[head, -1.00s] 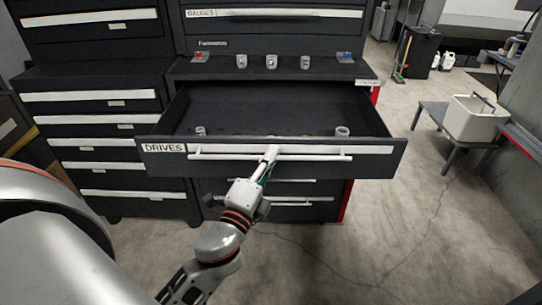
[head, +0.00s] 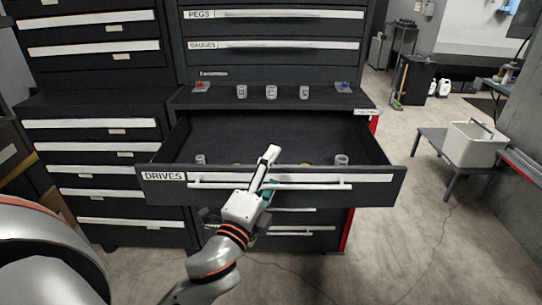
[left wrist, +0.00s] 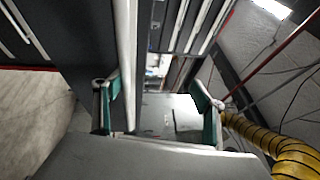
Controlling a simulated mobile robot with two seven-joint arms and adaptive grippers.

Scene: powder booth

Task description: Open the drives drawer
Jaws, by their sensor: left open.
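The drives drawer (head: 355,195) is the wide dark drawer labelled DRIVES, and it stands pulled well out of the cabinet. Its long white bar handle (head: 320,186) runs across the front. My left gripper (head: 270,172) is open at the middle of the drawer front, with one finger rising above the front's top edge. In the left wrist view the two green-padded fingers (left wrist: 160,105) are spread wide. A long pale bar, which looks like the handle, runs close beside the left finger there. Whether it touches is unclear. My right gripper is out of view.
Small grey cups stand in the drawer and on the cabinet ledge (head: 300,94) above it. A second drawer cabinet (head: 95,150) stands at left. A low bench (head: 440,145) with a white bin (head: 472,145) is at right. The floor between is clear.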

